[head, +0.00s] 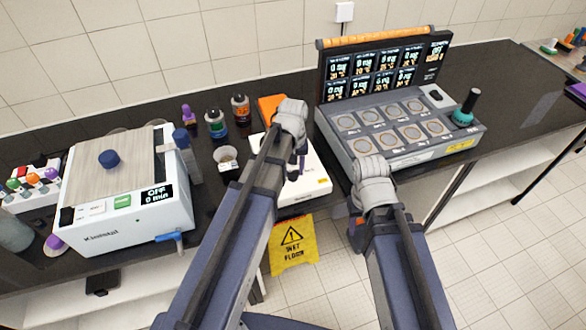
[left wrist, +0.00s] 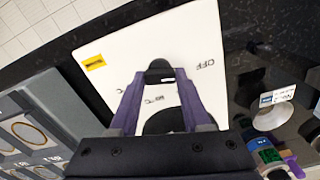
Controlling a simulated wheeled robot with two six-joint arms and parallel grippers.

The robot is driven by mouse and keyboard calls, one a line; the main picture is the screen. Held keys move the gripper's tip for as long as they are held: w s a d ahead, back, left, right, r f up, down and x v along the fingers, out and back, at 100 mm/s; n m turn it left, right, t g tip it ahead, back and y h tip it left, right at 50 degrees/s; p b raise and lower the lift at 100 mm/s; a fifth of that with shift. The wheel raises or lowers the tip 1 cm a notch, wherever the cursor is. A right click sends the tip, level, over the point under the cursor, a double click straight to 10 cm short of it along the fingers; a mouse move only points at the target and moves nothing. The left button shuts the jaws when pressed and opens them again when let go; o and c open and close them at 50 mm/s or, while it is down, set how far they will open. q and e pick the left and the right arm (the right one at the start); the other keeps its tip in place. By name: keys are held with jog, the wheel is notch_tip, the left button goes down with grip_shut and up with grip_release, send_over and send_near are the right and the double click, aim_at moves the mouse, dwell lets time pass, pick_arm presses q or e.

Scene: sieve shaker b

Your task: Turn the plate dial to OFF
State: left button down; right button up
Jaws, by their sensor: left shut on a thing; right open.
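The plate is a white, flat, box-shaped unit (head: 312,160) on the dark bench, partly hidden by my left arm in the head view. Its white top (left wrist: 115,72) fills the middle of the left wrist view, with printed marks including OFF to the right of the dial and a °C mark near the fingers. My left gripper (head: 294,172) is over the plate, shut on the dark dial (left wrist: 160,70), which shows between its fingertips. The dial's pointing direction is unclear. My right gripper (head: 356,232) is open and empty, low in front of the bench, mostly hidden by its wrist.
A white box-shaped machine (head: 125,205) stands left. Small bottles (head: 215,122) and a cup (head: 227,158) are close to the plate's left. A yellow wet-floor sign (head: 293,245) stands below.

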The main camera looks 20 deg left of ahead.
aim_at(293, 171)
pick_arm(q)
jog(key=shift+c, duration=1.8)
grip_release()
notch_tip(293, 171, up, 8)
jog(key=p, duration=0.8)
jog(key=shift+f, duration=0.15)
jog(key=s+d+f+m+b, duration=0.3)
jog(key=s+d+m, duration=0.1)
jog(key=s, duration=0.3)
jog(key=s+d+f+m+y+b, duration=0.1)
jog(key=s+d+f+m+b, duration=0.2)
jog(key=s+d, duration=0.3)
jog(key=shift+s+d+f+m+b, duration=0.3)
jog(key=shift+s+f+m+b, duration=0.1)
jog(key=shift+s+f+b, duration=0.3)
